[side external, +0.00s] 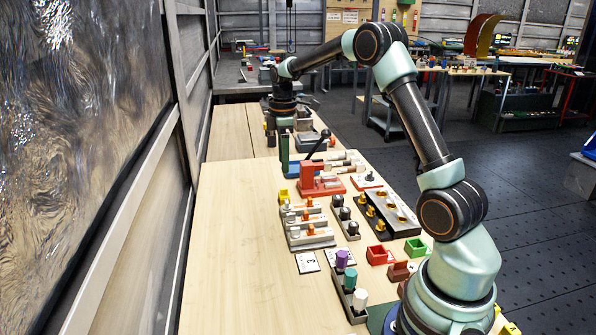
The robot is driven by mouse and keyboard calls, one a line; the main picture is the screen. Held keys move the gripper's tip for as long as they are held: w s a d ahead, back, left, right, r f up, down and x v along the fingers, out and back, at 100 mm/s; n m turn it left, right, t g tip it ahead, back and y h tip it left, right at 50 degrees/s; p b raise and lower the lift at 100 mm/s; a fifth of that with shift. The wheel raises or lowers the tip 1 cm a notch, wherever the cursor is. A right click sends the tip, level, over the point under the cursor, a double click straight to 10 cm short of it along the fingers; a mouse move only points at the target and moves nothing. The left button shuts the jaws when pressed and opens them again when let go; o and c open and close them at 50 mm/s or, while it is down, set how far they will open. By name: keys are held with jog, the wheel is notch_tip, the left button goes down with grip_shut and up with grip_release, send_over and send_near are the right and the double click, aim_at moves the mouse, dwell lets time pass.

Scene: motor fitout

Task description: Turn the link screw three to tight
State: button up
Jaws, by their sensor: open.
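Several grey link fixtures with orange knobs stand in rows at mid-table; the nearest link fixture (311,235) lies just beyond a white card marked 3 (308,262). I cannot tell which knob is link screw three, or how tight any screw is. My gripper (282,118) hangs pointing down at the far end of the table, well beyond these fixtures. It is open and small in this view; its fingertips are hard to make out against the grey parts there.
A black tray with orange and brass parts (388,217), red bin (377,255) and green bin (415,247) lie to the right. A holder with coloured pegs (345,290) is nearest. The table's left side is clear.

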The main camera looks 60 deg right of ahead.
aim_at(287, 204)
jog(key=f, duration=1.2)
jog(key=shift+d+f, duration=0.2)
jog(key=shift+f, duration=0.1)
grip_shut()
